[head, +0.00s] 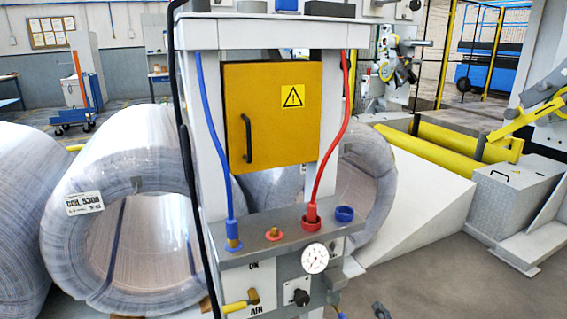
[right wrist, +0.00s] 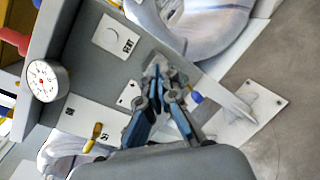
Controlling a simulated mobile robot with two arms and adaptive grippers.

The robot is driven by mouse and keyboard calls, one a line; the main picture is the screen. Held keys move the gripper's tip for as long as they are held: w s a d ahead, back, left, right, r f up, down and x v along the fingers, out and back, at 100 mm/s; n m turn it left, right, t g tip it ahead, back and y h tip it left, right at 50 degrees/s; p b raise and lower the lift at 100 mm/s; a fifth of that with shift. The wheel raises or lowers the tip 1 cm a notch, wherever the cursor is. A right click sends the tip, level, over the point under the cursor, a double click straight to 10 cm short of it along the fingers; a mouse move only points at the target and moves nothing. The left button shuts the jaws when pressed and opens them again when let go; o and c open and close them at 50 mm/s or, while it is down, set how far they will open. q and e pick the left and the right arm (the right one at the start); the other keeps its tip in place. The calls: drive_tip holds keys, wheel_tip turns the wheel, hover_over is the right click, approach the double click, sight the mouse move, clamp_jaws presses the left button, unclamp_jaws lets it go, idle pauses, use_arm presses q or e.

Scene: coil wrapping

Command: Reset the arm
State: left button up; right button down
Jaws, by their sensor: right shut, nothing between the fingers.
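My right gripper (right wrist: 157,75) reaches up from the bottom in the right wrist view, its blue-and-grey fingers closed together and empty. Its tips are in front of the grey panel of the control stand (right wrist: 95,75), with no clear contact visible. In the head view only a small dark part of my right gripper (head: 381,311) shows at the bottom edge, right of the stand. My left gripper is not in view.
The stand has a yellow cabinet door (head: 270,130), a blue hose (head: 209,130), a red hose (head: 338,130), a gauge (head: 315,258) and a yellow-handled valve (head: 236,307). A wrapped coil (head: 135,170) is behind it. Bare floor (head: 430,275) lies to the right.

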drive_tip(key=s+f+m+g+h, duration=0.2)
drive_tip(key=s+f+m+g, duration=0.3)
drive_tip(key=s+f+m, duration=0.85)
drive_tip(key=s+f+m+g+h, duration=0.2)
drive_tip(key=s+f+m+g, duration=0.4)
drive_tip(key=s+f+m, duration=0.7)
drive_tip(key=s+a+f+m+g+y+p, duration=0.1)
drive_tip(key=s+a+f+g, duration=0.15)
drive_tip(key=s+f, duration=0.2)
drive_tip(key=s+a+f+m+g+y, duration=0.1)
drive_tip(key=s+a+f+g, duration=0.1)
drive_tip(key=s+a+f, duration=0.3)
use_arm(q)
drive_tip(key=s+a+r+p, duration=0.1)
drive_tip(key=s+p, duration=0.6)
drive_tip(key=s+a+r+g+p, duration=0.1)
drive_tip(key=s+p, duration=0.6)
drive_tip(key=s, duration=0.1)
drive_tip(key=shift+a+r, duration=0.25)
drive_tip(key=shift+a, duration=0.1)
use_arm(e)
drive_tip(key=s+d+r, duration=0.1)
drive_tip(key=s+d, duration=0.1)
drive_tip(key=s, duration=0.5)
drive_tip(key=s+d+r, duration=0.2)
drive_tip(key=s, duration=0.6)
drive_tip(key=shift+s+r, duration=0.15)
drive_tip(key=shift+r, duration=0.1)
